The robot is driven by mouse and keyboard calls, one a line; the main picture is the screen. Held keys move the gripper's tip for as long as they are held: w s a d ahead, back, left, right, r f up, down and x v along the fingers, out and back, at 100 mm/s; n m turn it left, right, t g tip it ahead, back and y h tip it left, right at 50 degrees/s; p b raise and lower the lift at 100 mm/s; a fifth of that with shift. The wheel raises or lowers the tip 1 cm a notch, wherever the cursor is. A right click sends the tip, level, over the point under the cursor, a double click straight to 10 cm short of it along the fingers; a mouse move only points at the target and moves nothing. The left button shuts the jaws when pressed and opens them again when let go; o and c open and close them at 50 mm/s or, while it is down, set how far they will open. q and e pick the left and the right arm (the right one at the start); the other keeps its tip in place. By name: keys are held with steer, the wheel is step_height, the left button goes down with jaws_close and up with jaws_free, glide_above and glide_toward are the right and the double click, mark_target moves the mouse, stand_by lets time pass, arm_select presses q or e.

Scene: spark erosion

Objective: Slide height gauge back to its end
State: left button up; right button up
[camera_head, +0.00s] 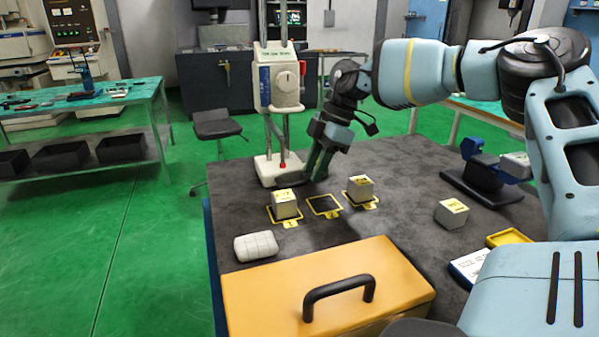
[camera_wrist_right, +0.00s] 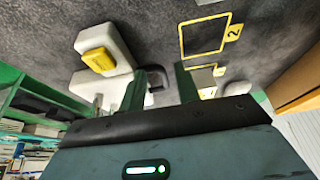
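The height gauge (camera_head: 279,78) stands at the far left edge of the grey table, with a white dial head on two upright columns. Its white base (camera_head: 265,172) rests on the tabletop. My right gripper (camera_head: 314,179) points down just right of the base; I cannot tell whether it touches it. In the right wrist view the two fingers of my right gripper (camera_wrist_right: 168,85) are apart, with nothing clearly held between them. A white body with a yellow block (camera_wrist_right: 99,60) lies to their left there; I cannot tell which part it is. My left gripper is out of view.
Two labelled cubes (camera_head: 285,204) (camera_head: 360,189) stand on yellow-outlined squares, with an empty square (camera_head: 324,206) between them. A third cube (camera_head: 451,213) stands to the right. A white case (camera_head: 256,246) and a yellow box (camera_head: 260,300) with a black handle are nearer.

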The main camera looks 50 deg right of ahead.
mark_target(299, 172)
steer(key=shift+w+a, duration=0.35)
steer(key=shift+a, duration=0.25)
steer(key=shift+w+a, duration=0.3)
steer(key=shift+a, duration=0.3)
steer(key=shift+w+a+f, duration=0.15)
steer(key=shift+a, duration=0.15)
steer(key=shift+w+a+f, duration=0.1)
steer(key=shift+f, duration=0.35)
jaws_close()
